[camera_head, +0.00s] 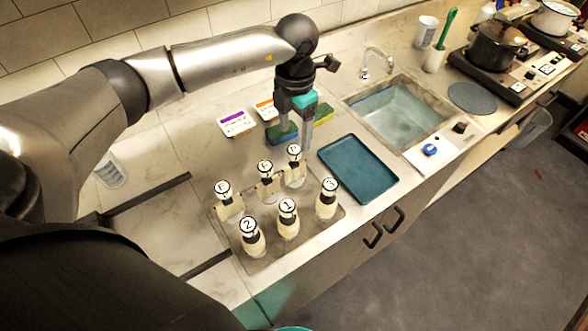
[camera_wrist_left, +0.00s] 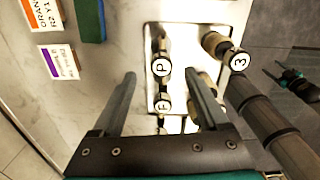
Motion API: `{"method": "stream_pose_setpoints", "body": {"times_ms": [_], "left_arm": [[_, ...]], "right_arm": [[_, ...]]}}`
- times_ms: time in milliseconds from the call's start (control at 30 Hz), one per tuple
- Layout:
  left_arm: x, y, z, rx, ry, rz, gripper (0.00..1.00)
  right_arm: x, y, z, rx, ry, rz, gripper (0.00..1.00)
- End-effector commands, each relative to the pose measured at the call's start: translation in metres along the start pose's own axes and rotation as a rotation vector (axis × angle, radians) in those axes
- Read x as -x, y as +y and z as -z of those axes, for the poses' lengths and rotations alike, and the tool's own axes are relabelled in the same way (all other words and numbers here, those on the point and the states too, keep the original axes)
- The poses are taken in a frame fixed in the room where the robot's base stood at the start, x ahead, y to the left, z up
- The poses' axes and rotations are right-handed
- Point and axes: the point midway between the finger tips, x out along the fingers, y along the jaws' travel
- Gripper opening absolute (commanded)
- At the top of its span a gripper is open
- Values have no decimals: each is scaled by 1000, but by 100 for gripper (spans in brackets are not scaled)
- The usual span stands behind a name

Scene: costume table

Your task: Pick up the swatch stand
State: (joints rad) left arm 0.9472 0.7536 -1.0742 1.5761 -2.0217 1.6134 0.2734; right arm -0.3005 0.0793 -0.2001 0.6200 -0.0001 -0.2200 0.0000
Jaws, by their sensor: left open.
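I cannot tell which thing is the swatch stand. Several pale, dark-necked bottle-like pieces with round labelled tops stand on a shallow tray (camera_head: 262,265); one is marked P (camera_head: 294,150), also in the wrist view (camera_wrist_left: 161,67), and one 3 (camera_head: 329,184), also there (camera_wrist_left: 238,61). My left gripper (camera_head: 295,138) is open and empty, pointing down over the counter just behind the P piece. In the wrist view its fingers (camera_wrist_left: 160,76) appear on either side of the P piece, which sits beyond them. A dark shape with teal (camera_wrist_left: 286,75) may be my right gripper; its jaws are unclear.
A blue tray (camera_head: 358,170) lies to the right, before the sink (camera_head: 398,110). A clear cup (camera_head: 110,170) stands at left.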

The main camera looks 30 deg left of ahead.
Motion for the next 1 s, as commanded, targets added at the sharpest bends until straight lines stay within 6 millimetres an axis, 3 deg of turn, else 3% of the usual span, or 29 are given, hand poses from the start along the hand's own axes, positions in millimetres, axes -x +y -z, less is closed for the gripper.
{"method": "stream_pose_setpoints", "body": {"times_ms": [100,367,600,900,1000], "left_arm": [[-17,-1,0,0,1,2,77],[-36,-2,2,-1,2,2,77],[-71,-3,4,0,1,3,77],[-78,-3,4,-1,-2,2,77],[-78,-3,4,-1,-2,2,68]], "right_arm": [[2,0,0,0,-1,0,70],[7,0,0,0,-1,0,70],[12,1,0,0,-1,-1,70],[12,1,0,0,-1,-1,70],[12,1,0,0,-1,-1,70]]}}
